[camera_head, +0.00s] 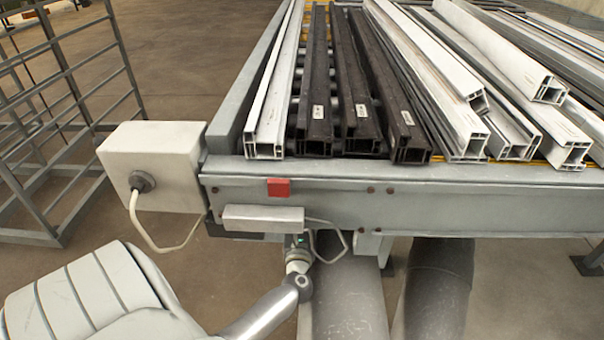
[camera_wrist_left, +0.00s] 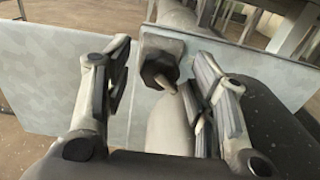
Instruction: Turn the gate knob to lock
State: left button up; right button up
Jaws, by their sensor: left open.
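The gate knob (camera_wrist_left: 157,70), a dark rounded knob with a short pale pointer slanting down and right, sits on a grey metal plate in the upper middle of the left wrist view. My left gripper (camera_wrist_left: 165,82) is open, with one finger on each side of the knob. Clear space shows between the left finger and the knob; the right finger is nearer the pointer, and I cannot tell whether they touch. In the head view my left arm reaches under the bench front, which hides the gripper and the knob. My right gripper is not in view.
The bench (camera_head: 330,200) carries white and black profiles (camera_head: 360,90). On its front are a red square (camera_head: 278,187) and a grey box (camera_head: 263,218) with a cable. A white box (camera_head: 150,165) with a cable is at its left. A rack (camera_head: 60,110) stands further left.

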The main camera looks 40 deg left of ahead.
pick_arm(q)
jog(key=shift+c, duration=2.6)
jog(key=c, duration=0.4)
jog(key=shift+c, duration=0.2)
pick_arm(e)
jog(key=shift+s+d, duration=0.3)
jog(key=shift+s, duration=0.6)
